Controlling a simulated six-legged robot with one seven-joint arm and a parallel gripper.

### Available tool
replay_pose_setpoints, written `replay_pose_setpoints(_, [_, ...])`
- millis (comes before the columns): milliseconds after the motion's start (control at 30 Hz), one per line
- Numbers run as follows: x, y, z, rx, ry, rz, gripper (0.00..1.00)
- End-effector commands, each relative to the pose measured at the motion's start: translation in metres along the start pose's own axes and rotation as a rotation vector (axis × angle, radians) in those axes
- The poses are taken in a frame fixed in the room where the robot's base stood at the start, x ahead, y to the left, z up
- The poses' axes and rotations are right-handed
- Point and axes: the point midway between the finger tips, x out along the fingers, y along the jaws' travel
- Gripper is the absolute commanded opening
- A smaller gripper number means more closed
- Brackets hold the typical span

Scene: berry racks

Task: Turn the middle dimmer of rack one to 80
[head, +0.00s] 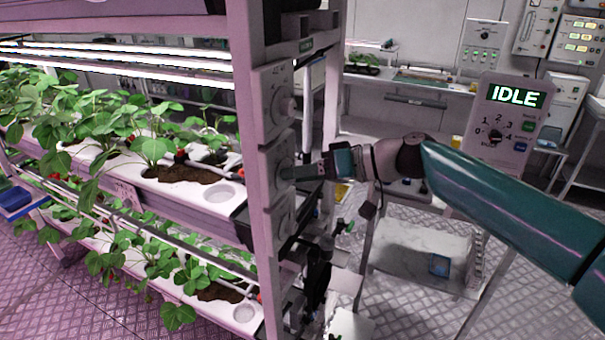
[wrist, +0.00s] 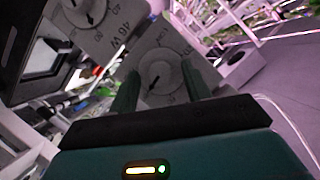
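Rack one's post carries a column of three dimmers in the head view: the upper dimmer (head: 285,106), the middle dimmer (head: 284,160) and the lower dimmer (head: 284,222). My gripper (head: 296,172) reaches in from the right, level with the middle dimmer and close to its face. In the wrist view, a round dial with a pointer, the middle dimmer (wrist: 163,72), lies between the two spread fingers of my gripper (wrist: 160,84). The fingers look apart from the knob, one at each side. Its scale is too blurred to read a setting.
Another dial (wrist: 88,12) shows at the wrist view's upper left, and a dark knob (wrist: 235,57) at its right. Strawberry trays (head: 215,192) fill the rack at left. A control panel reading IDLE (head: 515,96) stands at right, with a low trolley (head: 415,250) below my arm.

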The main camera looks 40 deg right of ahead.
Motion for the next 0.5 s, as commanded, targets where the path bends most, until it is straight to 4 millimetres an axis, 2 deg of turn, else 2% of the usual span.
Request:
replay_pose_setpoints(267, [-0.006,0.0,0.0,-0.001,0.002,0.001,0.48])
replay_pose_setpoints(367, [-0.019,0.001,-0.001,-0.001,0.004,0.003,0.48])
replay_pose_setpoints(500, [-0.047,0.001,-0.001,-0.002,0.005,0.003,0.48])
